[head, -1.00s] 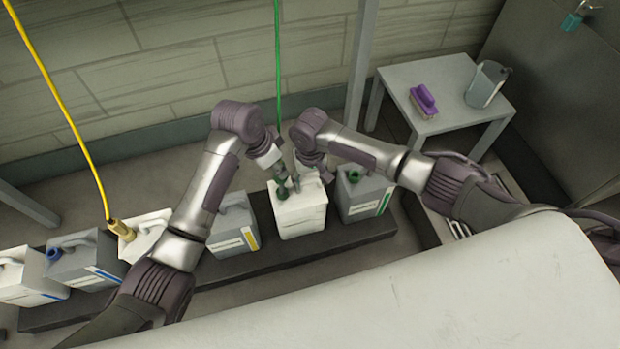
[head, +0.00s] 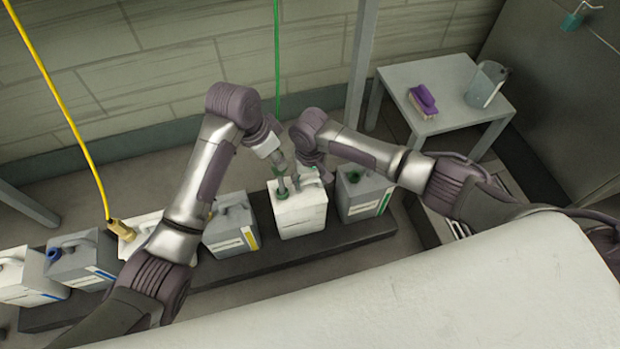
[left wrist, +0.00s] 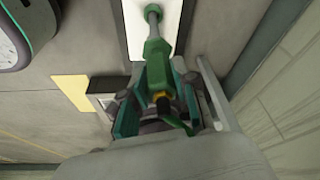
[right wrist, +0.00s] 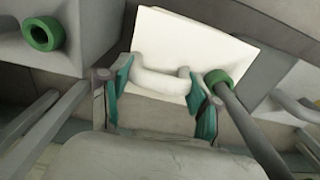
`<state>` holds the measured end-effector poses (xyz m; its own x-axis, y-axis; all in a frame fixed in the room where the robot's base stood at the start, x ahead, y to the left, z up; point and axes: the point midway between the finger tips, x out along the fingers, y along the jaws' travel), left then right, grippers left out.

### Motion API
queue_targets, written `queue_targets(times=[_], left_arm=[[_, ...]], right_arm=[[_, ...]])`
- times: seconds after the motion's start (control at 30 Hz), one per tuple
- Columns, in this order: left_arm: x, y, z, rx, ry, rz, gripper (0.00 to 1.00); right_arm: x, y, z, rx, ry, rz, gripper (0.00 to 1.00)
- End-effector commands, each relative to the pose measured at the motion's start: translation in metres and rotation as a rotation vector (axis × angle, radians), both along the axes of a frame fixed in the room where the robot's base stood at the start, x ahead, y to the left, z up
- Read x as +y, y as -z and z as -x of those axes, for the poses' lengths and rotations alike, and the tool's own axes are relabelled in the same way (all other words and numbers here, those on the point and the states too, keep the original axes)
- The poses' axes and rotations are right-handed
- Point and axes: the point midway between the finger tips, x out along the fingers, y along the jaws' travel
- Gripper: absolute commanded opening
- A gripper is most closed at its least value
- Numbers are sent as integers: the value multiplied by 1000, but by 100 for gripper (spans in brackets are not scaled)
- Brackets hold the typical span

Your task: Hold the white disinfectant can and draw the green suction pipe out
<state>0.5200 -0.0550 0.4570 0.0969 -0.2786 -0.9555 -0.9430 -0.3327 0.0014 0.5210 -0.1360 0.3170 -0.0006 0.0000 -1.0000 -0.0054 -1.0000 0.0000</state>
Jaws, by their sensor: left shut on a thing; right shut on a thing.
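The white disinfectant can (head: 300,214) stands upright on the dark low platform. Its green neck (right wrist: 215,80) shows in the right wrist view. My right gripper (right wrist: 160,95) is shut on the can's white handle (right wrist: 160,84); in the head view it is just above the can's top. My left gripper (left wrist: 158,92) is shut on the green head of the suction pipe (left wrist: 156,58), above the can. The pipe's grey tube (right wrist: 246,128) runs into the neck; its lower end is hidden inside. The green hose (head: 277,60) hangs from above toward my left gripper.
A grey can with a yellow label (head: 232,226) stands left of the white can, and a grey can with a green neck (head: 362,195) right. More cans stand further left, one with a yellow hose (head: 65,110).

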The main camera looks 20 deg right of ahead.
Motion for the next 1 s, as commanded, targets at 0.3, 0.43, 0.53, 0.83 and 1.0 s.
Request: queue_targets(times=[0.3,0.43,0.53,0.83,1.0], left_arm=[[0,-14,-1,-3,1,1,0],[0,-19,-1,-3,0,1,0],[0,-23,-1,-3,0,1,0],[-1,-35,0,-3,0,2,0],[0,-42,-1,-2,1,1,0]], right_arm=[[0,0,0,0,0,0,15],[0,0,0,0,0,0,15],[0,0,0,-1,0,0,15],[0,0,0,-1,0,0,15],[0,0,0,-1,0,-1,15]])
